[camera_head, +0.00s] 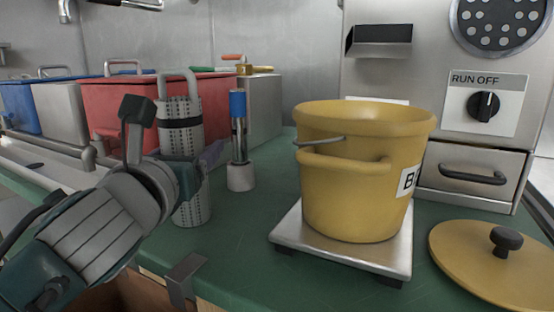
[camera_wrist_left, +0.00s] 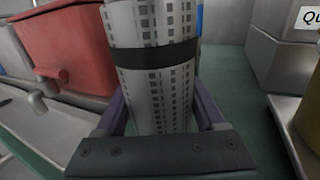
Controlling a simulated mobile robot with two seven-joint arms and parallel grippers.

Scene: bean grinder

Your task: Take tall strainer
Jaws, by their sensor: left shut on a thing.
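The tall strainer (camera_head: 181,127) is a perforated metal cylinder with a black band and a looped handle on top. It stands upright over the green counter at the left in the head view and fills the middle of the left wrist view (camera_wrist_left: 152,85). My left gripper (camera_head: 200,157) is shut on the strainer, with its purple fingers on either side of the cylinder (camera_wrist_left: 160,112). My wrist hides part of the strainer in the head view. I cannot tell whether its base touches the counter. My right gripper is not in view.
A blue-topped tool (camera_head: 238,125) stands on a pale base close right of the strainer. A yellow pot (camera_head: 350,205) sits on a metal scale (camera_head: 287,237). A yellow lid (camera_head: 465,262) lies at right. Red (camera_head: 110,108) and blue (camera_head: 20,108) bins stand behind.

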